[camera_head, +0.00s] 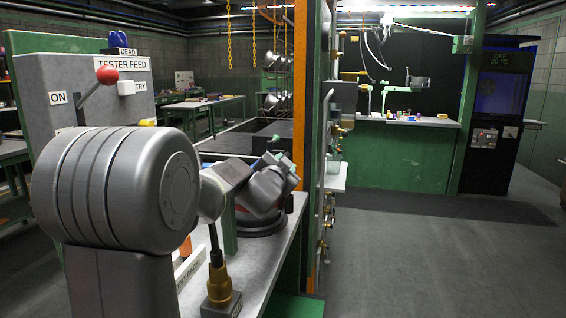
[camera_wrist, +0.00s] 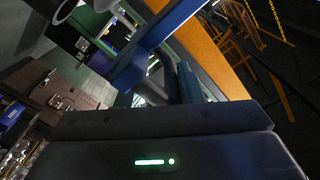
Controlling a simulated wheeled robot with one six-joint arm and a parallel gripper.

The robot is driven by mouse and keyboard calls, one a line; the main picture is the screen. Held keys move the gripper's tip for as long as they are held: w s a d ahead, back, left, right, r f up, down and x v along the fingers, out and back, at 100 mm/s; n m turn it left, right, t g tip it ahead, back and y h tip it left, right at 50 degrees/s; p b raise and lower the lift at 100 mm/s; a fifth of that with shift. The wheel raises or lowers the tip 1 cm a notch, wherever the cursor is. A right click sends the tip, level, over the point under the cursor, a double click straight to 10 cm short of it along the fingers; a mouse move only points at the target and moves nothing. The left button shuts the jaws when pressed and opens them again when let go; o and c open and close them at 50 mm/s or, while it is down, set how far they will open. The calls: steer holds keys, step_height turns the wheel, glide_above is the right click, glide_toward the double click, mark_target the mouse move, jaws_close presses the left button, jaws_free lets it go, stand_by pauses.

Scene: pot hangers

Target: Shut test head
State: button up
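No part in either view is clearly marked as the test head. In the head view, a round dark fixture with a red ring (camera_head: 262,224) sits on the bench, partly covered by my arm. I cannot tell whether it belongs to the test head. My grey arm reaches across the bench toward the green post, and its far end is small and partly hidden there. In the wrist view, my gripper (camera_wrist: 170,85) shows as dark finger shapes beyond its body. Its opening is unclear, and I see no object clearly held. A blue bar (camera_wrist: 172,28) crosses just ahead.
A grey TESTER FEED panel (camera_head: 60,88) with a red-knobbed lever (camera_head: 107,75) stands at left. A brass-collared fitting (camera_head: 219,285) stands on the near bench. The green-and-orange post (camera_head: 302,100) rises beside the arm. The floor (camera_head: 430,250) at right is clear.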

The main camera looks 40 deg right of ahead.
step_height(320, 180, down, 2)
steer(key=shift+s+f, duration=0.1)
steer(key=shift+s, duration=0.05)
steer(key=r+p+v, duration=0.1)
steer(key=r+v, duration=0.1)
steer(key=v, duration=1.1)
steer(key=shift+s+a, duration=0.15)
steer(key=shift+a, duration=0.1)
steer(key=x, duration=0.6)
steer(key=shift+d+f, duration=0.25)
steer(key=shift+d, duration=0.05)
steer(key=shift+r, duration=0.1)
